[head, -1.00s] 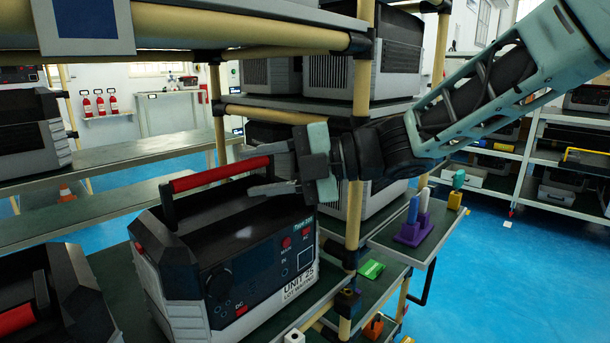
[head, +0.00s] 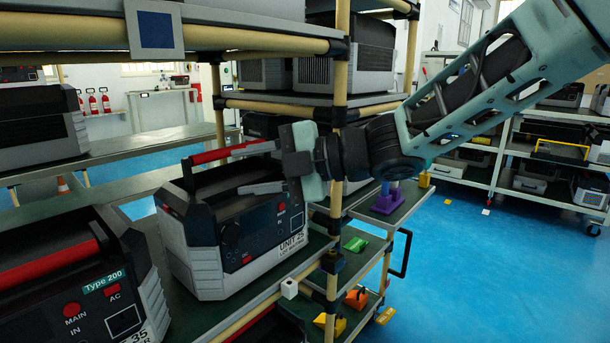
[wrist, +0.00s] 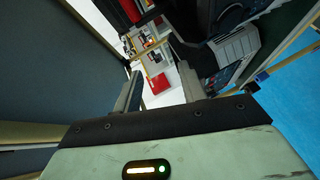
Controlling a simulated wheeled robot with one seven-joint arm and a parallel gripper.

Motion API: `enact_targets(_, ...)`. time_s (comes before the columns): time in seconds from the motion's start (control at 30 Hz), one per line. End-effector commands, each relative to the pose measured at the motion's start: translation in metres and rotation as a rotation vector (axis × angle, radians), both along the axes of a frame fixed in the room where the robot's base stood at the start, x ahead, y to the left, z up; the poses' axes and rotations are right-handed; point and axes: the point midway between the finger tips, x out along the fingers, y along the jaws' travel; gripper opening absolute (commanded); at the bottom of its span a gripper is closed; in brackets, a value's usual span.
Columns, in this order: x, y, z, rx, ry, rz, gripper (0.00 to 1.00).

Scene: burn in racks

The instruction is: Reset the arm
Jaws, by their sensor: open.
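My gripper (head: 257,168) is open and empty in the head view. I cannot tell whether a finger touches the unit. In the wrist view the two fingers of my gripper (wrist: 158,92) are spread with nothing between them. Part of a dark unit (wrist: 235,45) shows beyond the right finger.
A yellow rack post (head: 338,120) stands close by my wrist. Another unit with a red handle (head: 75,285) sits at lower left. A purple holder (head: 386,199) stands on a side shelf.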

Motion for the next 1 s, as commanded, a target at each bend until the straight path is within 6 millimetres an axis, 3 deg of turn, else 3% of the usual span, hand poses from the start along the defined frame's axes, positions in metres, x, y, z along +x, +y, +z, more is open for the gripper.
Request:
enact_targets(0.27,0.008,-0.014,-0.016,-0.043,0.189,-0.275,0.41)
enact_targets(0.37,0.008,-0.028,-0.029,-0.069,0.298,-0.417,0.41)
enact_targets(0.5,-0.006,-0.063,-0.062,-0.133,0.523,-0.685,0.41)
enact_targets(0.57,-0.022,-0.085,-0.082,-0.174,0.655,-0.832,0.41)
enact_targets(0.73,-0.096,-0.151,-0.138,-0.314,1.029,-1.212,0.41)
enact_targets(1.0,-0.205,-0.207,-0.175,-0.499,1.406,-1.555,0.41)
